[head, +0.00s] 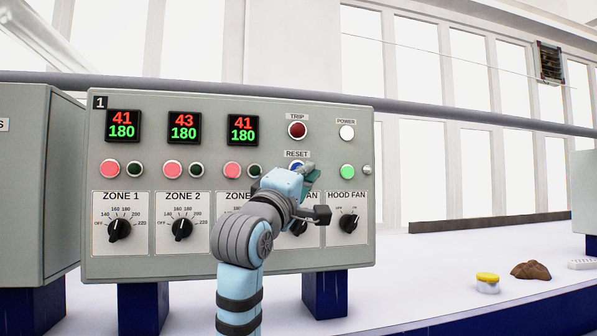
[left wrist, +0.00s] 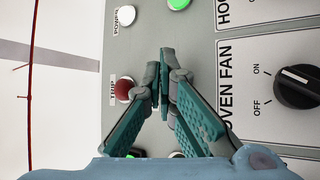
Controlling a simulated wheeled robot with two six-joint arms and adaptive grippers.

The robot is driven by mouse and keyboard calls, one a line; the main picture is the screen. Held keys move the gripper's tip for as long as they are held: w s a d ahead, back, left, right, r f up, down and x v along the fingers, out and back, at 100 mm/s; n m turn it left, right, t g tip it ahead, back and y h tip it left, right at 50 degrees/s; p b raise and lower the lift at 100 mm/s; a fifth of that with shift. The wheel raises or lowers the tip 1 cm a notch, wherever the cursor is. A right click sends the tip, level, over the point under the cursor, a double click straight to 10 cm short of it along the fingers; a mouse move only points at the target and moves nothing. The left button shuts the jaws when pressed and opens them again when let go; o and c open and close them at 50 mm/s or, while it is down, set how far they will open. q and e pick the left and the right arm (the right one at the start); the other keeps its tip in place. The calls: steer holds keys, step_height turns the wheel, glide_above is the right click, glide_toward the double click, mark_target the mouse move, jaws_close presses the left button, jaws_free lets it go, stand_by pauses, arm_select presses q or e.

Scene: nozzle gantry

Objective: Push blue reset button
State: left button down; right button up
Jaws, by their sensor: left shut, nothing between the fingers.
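The blue reset button (head: 294,164) is on the upper right of the grey control panel (head: 222,104), under the RESET label. Only a part of it shows in the head view, because my left gripper (head: 309,171) is in front of its lower right side. In the left wrist view the fingers (left wrist: 164,58) are shut with nothing between them and point at the panel face. The blue button is hidden behind the fingers there. I cannot tell whether the fingertips touch it. My right gripper is not in view.
The red trip button (head: 297,130) is just above; it also shows in the left wrist view (left wrist: 124,89). A white power lamp (head: 347,132), a green button (head: 347,171) and the hood fan knob (head: 348,224) are to the right. A yellow-lidded jar (head: 487,283) stands on the white surface.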

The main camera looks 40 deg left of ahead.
arm_select(q)
steer(key=shift+d, duration=0.1)
steer(key=s+d, duration=0.1)
steer(key=d, duration=0.1)
steer(key=s+d+b, duration=0.1)
steer(key=s+d, duration=0.1)
steer(key=shift+r, duration=0.1)
stand_by(0.4)
steer(key=shift+w, duration=0.1)
stand_by(0.6)
